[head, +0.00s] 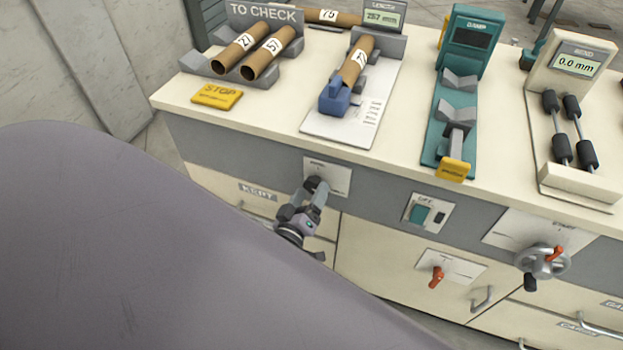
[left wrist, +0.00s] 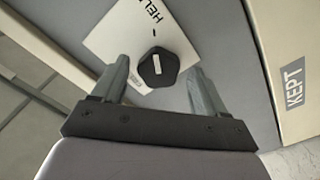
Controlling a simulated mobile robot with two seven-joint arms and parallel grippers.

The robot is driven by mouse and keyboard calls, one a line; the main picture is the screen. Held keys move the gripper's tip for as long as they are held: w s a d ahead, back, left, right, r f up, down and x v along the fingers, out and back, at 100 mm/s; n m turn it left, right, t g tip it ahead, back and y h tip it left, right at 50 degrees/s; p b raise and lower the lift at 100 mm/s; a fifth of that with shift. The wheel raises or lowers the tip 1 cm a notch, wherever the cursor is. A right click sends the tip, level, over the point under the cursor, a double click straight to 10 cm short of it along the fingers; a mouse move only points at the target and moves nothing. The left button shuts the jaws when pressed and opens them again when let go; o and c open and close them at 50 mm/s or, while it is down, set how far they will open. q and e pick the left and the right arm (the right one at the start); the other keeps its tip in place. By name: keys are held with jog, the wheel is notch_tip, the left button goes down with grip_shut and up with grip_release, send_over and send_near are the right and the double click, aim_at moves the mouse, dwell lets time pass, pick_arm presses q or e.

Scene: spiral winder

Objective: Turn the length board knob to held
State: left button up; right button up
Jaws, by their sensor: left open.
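The length board knob (left wrist: 157,67) is black with a white line, on a white plate (left wrist: 112,40) on the cabinet front. The white line runs up the picture, roughly towards a small dark tick below that lettering. In the head view the plate (head: 338,179) is below the length board (head: 336,128), and my gripper partly hides the knob. My left gripper (left wrist: 158,82) is open, one finger on each side of the knob, with visible gaps. It also shows in the head view (head: 314,192). My right gripper is not in view.
A brown tube (head: 356,61) lies on the length board. A "TO CHECK" rack (head: 222,64) holds two tubes. A switch (head: 421,214), a red-handled knob (head: 437,276) and a crank (head: 541,261) are on the cabinet front to the right. My arm covers the lower left.

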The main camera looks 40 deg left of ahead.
pick_arm(q)
jog(key=p+v, duration=0.1)
jog(key=v, duration=0.4)
jog(key=shift+s+d, duration=0.1)
jog(key=shift+s, duration=0.15)
jog(key=s+d+m+g+h, duration=0.6)
jog(key=s+m, duration=0.5)
jog(key=m, duration=0.2)
jog(key=shift+s+d+g, duration=0.15)
jog(key=shift+d+g, duration=0.35)
jog(key=shift+d, duration=0.4)
jog(key=shift+r, duration=0.1)
